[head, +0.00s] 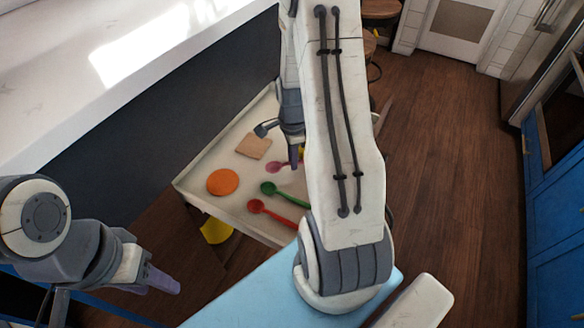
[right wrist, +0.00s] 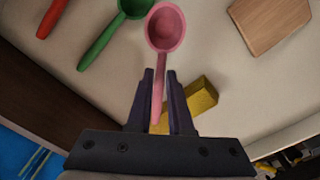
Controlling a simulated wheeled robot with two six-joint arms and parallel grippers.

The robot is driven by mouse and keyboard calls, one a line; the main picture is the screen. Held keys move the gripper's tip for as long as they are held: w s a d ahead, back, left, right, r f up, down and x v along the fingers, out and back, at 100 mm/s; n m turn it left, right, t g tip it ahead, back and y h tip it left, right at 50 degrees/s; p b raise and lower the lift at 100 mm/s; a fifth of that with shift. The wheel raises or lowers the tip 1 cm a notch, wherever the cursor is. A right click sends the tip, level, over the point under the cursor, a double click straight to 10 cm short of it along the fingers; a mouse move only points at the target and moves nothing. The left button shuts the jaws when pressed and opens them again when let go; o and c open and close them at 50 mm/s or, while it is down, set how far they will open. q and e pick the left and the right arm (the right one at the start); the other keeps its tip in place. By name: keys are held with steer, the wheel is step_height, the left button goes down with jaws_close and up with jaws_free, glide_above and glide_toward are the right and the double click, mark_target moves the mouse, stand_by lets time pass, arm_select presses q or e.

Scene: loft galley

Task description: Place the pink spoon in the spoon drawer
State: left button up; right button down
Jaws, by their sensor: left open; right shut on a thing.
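The pink spoon (right wrist: 165,28) is between the fingers of my right gripper (right wrist: 161,78) in the right wrist view, which is shut on its handle; the bowl points away from the gripper. In the head view the pink spoon (head: 274,167) shows at the white table, beside my right gripper (head: 290,160); my right arm hides part of this area. My left gripper (head: 158,283) is open and empty at the lower left, away from the table. I cannot make out a spoon drawer in either view.
On the white table (head: 240,210) lie a green spoon (head: 269,188), a red spoon (head: 257,206), an orange disc (head: 222,182) and a square brown slab (head: 253,146). A yellow block (right wrist: 202,96) lies close to my right fingers. Wooden floor (head: 450,180) is clear at right.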

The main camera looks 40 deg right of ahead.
mark_target(293, 175)
steer(key=shift+f+b, duration=0.4)
steer(key=shift+f, duration=1.6)
steer(key=shift+f, duration=0.15)
steer(key=c, duration=0.8)
jaws_free()
steer(key=shift+c, duration=0.2)
